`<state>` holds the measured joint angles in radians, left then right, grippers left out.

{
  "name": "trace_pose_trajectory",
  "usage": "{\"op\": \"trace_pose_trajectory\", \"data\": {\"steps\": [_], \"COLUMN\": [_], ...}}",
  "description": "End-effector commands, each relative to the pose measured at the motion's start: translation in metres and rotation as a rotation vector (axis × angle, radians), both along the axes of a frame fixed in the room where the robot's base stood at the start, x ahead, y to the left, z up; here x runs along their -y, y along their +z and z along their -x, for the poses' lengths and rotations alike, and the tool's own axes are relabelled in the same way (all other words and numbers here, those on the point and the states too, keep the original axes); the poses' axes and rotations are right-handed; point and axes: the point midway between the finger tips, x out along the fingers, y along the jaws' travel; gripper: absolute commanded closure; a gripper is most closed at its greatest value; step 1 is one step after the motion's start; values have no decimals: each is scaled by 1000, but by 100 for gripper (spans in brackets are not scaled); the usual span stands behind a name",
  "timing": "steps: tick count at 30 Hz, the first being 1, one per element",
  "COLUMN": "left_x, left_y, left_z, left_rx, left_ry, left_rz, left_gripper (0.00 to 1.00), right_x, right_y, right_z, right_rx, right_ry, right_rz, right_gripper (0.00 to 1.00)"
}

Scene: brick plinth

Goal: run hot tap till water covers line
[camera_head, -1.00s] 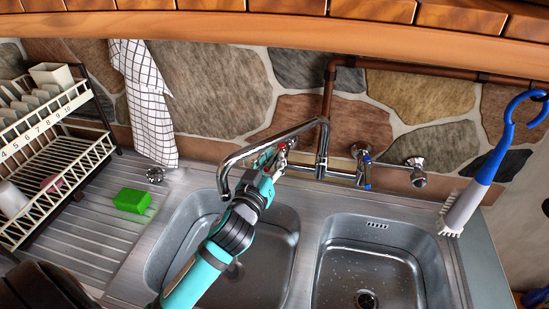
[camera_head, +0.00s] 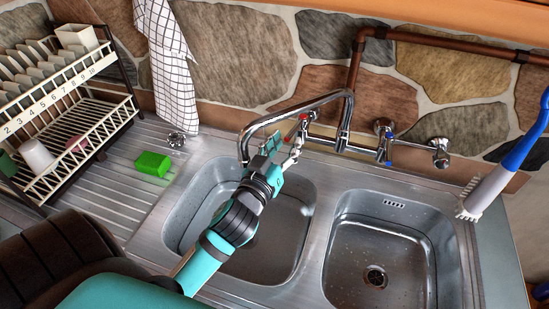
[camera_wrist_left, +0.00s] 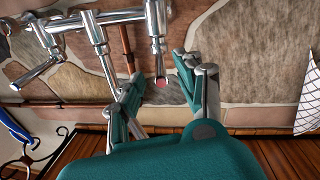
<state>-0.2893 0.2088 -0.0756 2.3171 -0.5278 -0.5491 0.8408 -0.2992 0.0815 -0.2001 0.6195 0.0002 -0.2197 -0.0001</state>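The hot tap (camera_head: 304,117), a chrome handle with a red mark, stands at the wall behind the left basin. My left gripper (camera_head: 289,148) is beside and just in front of it. In the left wrist view the fingers are spread, and the red-tipped chrome handle (camera_wrist_left: 159,62) shows between and beyond the fingertips (camera_wrist_left: 166,84); I cannot tell whether they touch it. The chrome spout (camera_head: 300,104) arches over the left basin (camera_head: 285,240), partly behind my arm. No stream shows, and I see no water line in the basin. My right gripper is out of view.
A blue-marked tap (camera_head: 384,145) is to the right. The right basin (camera_head: 400,240) holds only droplets. A green sponge (camera_head: 153,163) lies on the drainer. A dish rack (camera_head: 75,100) stands left, a checked towel (camera_head: 172,75) hangs behind, and a blue-handled brush (camera_head: 500,172) is right.

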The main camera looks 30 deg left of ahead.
Motion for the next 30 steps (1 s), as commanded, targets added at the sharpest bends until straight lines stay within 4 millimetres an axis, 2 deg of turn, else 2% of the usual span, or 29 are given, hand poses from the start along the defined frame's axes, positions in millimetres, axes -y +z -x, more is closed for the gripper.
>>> {"op": "trace_pose_trajectory", "data": {"steps": [1,3,9,15,22,30], "left_x": [1,3,7,8,8,-1], "left_y": [-1,-1,-1,0,1,-4], "left_z": [13,27,55,64,65,58], "left_rx": [-4,-3,-2,1,2,-11], "left_ry": [2,2,2,1,1,35], "left_rz": [4,4,2,1,0,-93], "left_gripper": [64,64,64,64,64,99], "right_x": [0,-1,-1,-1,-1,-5], "right_y": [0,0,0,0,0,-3], "right_z": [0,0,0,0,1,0], "right_rx": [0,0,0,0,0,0], "right_ry": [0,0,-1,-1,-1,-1], "right_rz": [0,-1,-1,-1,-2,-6], "right_gripper": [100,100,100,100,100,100]}}
